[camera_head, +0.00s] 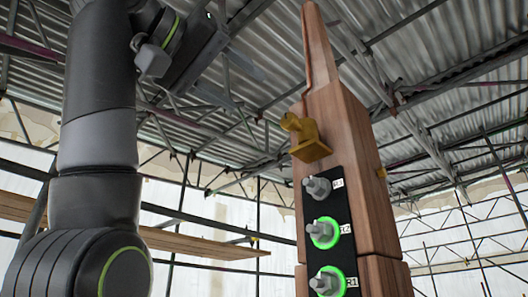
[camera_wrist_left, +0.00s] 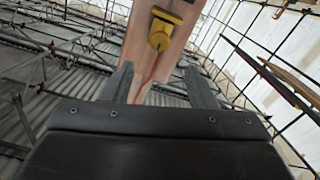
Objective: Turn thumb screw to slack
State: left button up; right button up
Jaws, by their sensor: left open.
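A brass-yellow fitting (camera_head: 310,148) sits on the front face of the wooden spire (camera_head: 345,130). A rounded knob (camera_head: 291,122), which looks like the thumb screw, sticks out of it to the left. In the left wrist view the knob (camera_wrist_left: 159,40) shows head-on at the top middle. My left gripper (camera_head: 215,62) is high at the upper left of the head view, apart from the fitting. In the left wrist view its two fingers (camera_wrist_left: 158,82) are spread and empty, with the spire beyond and between them. My right gripper is not in view.
A black panel (camera_head: 335,255) below the fitting carries several grey knobs labelled R3, R2 and R1; R2 (camera_head: 323,233) and R1 (camera_head: 327,281) have lit green rings. A thin reddish line runs along the spire. Scaffold poles and a wooden plank (camera_head: 190,243) stand behind.

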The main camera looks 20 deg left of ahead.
pick_arm(q)
jog(key=v, duration=0.6)
dwell(0.5)
